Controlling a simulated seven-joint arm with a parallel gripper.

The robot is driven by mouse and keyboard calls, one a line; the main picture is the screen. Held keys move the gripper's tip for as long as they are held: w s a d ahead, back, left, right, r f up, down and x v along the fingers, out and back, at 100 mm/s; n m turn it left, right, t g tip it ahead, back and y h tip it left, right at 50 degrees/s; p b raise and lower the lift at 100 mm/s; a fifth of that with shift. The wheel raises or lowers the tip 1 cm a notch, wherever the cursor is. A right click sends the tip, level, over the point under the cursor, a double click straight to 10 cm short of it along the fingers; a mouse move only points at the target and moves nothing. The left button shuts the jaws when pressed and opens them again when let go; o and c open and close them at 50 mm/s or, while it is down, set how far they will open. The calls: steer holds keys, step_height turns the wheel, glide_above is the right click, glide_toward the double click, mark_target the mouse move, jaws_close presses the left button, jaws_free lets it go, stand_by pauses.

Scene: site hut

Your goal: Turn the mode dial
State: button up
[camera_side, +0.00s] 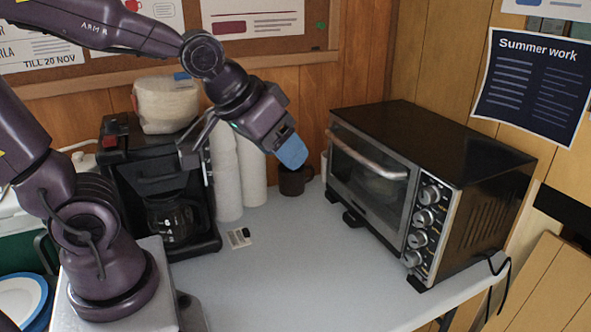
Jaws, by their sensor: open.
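The toaster oven (438,138) stands on the right of the table, black on top with a glass door. Its front panel carries a column of several silver dials, from the top dial (430,195) to the bottom dial (412,258). I cannot tell which one is the mode dial, and their pointer settings are too small to read. My gripper (289,150) has a blue fingertip in view and is open, with nothing seen in it. It is in the air left of the oven, apart from the dials. Its other fingertip is not clear.
A black coffee maker (118,170) with a glass jug stands at the left behind my arm. Stacked white cups (250,168) and a dark mug (294,181) stand at the back. The table (300,270) is clear in front of the oven. A black cord hangs at the right edge.

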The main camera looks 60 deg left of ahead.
mark_target(418, 221)
steer(key=s+r+m+g, duration=0.2)
steer(key=s, duration=0.5)
steer(key=w+d+f+m+t+h, duration=0.1)
steer(key=w+d+f+t, duration=0.1)
steer(key=w+f, duration=0.3)
steer(key=w+d+f+m+t+h, duration=0.1)
steer(key=w+f, duration=0.4)
steer(key=f, duration=0.8)
steer(key=w+d+f+m+t, duration=0.1)
steer(key=w+d+f+t, duration=0.2)
steer(key=f, duration=0.6)
steer(key=shift+w+d+f+h, duration=0.2)
steer(key=shift+w+d, duration=0.45)
steer(key=shift+w, duration=0.05)
steer(key=shift+w+d+f+h, duration=0.15)
steer(key=shift+w+d+h, duration=0.05)
steer(key=shift+w+d, duration=0.5)
steer(key=w+a+r+t+y, duration=0.2)
steer(key=w+r+t, duration=0.1)
steer(key=r+t, duration=0.5)
steer(key=shift+g, duration=0.5)
steer(key=w, duration=1.2)
steer(key=shift+w+a+r, duration=0.1)
steer(key=shift+w+r, duration=0.15)
steer(key=shift+w, duration=0.1)
